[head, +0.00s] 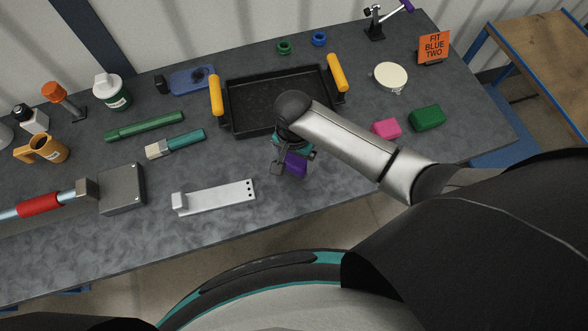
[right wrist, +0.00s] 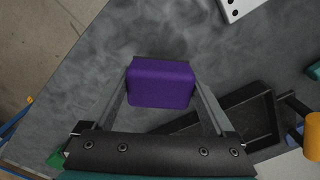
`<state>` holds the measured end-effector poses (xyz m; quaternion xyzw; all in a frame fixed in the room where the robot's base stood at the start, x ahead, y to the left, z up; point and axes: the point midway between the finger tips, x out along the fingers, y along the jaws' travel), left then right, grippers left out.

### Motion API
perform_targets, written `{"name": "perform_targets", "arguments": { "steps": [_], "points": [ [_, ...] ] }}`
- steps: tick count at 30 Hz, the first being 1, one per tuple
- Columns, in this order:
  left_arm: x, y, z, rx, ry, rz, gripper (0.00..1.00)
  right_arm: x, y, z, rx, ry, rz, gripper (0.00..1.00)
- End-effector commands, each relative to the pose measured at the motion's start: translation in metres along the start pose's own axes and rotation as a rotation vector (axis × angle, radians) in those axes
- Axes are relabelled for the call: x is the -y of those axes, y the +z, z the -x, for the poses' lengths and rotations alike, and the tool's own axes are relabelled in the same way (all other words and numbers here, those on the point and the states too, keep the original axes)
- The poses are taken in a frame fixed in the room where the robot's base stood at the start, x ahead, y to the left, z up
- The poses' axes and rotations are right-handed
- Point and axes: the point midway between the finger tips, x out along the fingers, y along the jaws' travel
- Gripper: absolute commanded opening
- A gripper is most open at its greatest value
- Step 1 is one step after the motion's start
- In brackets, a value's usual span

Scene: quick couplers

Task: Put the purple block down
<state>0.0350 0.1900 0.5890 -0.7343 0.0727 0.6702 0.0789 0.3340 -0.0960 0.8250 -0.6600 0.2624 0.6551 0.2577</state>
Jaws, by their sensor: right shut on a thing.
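The purple block (head: 296,165) is between the fingers of my right gripper (head: 288,161), over the grey tabletop in front of the black tray. In the right wrist view the block (right wrist: 161,84) sits between the two fingers of the gripper (right wrist: 161,75), with a finger against each side. The gripper is shut on it. The gripper and wrist hide part of the block in the head view. I cannot tell whether its underside touches the table. My left gripper is not in view.
The black tray (head: 246,119) with orange handles stands behind the gripper. A pink block (head: 386,128) and a green block (head: 427,118) lie to the right. A metal bracket (head: 222,197) lies to the left. Bare tabletop surrounds the held block, and the table's front edge (head: 330,182) is near.

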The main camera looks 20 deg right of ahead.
Motion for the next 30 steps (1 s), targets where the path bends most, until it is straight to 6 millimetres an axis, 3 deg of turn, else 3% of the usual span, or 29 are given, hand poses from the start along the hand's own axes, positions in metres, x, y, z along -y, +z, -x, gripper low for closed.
{"name": "perform_targets", "arguments": {
  "steps": [12, 25, 26, 28, 30],
  "points": [
    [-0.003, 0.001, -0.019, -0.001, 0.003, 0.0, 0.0, 0.001, 0.001, -0.049, 0.001, -0.001, 0.001, 0.23],
    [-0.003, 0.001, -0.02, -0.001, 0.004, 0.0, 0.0, 0.001, 0.001, -0.053, 0.001, -0.002, 0.001, 0.23],
    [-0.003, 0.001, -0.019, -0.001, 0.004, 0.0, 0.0, 0.001, 0.001, -0.053, 0.0, -0.002, 0.001, 0.92],
    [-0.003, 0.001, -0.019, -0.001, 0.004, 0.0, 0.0, 0.001, 0.001, -0.053, 0.0, -0.002, 0.001, 1.0],
    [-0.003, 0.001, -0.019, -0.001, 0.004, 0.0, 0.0, 0.001, 0.001, -0.053, 0.0, -0.002, 0.001, 1.0]
  ]
}}
